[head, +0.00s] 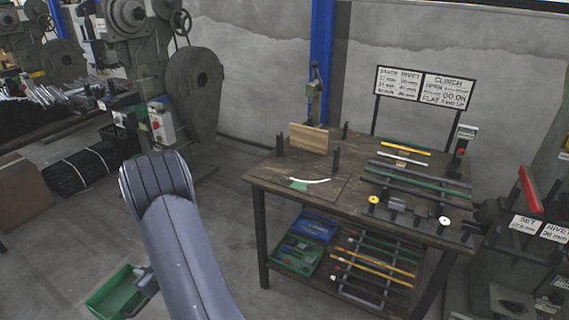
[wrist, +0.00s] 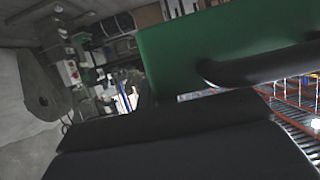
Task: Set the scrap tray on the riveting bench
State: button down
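The scrap tray (head: 112,292) is a small green open tray at the lower left of the head view. My gripper (head: 146,280) is at its right side and appears shut on it, holding it clear of the bench. In the wrist view the tray's green wall (wrist: 205,45) fills the upper middle, with a dark rounded bar against it; the fingertips' contact is mostly hidden. The riveting bench (head: 262,172) is the dark wooden table to the right, apart from the tray.
The bench top carries a wooden block (head: 308,138), upright posts, a white curved strip (head: 311,181), coloured rods and small fixtures. A sign (head: 424,87) stands behind it. Green (head: 297,256) and blue bins sit on its lower shelf. Presses stand left and right; open floor lies between.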

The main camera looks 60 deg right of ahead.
aim_at(346, 151)
jog(key=z, duration=3.15)
jog(key=j, duration=0.05)
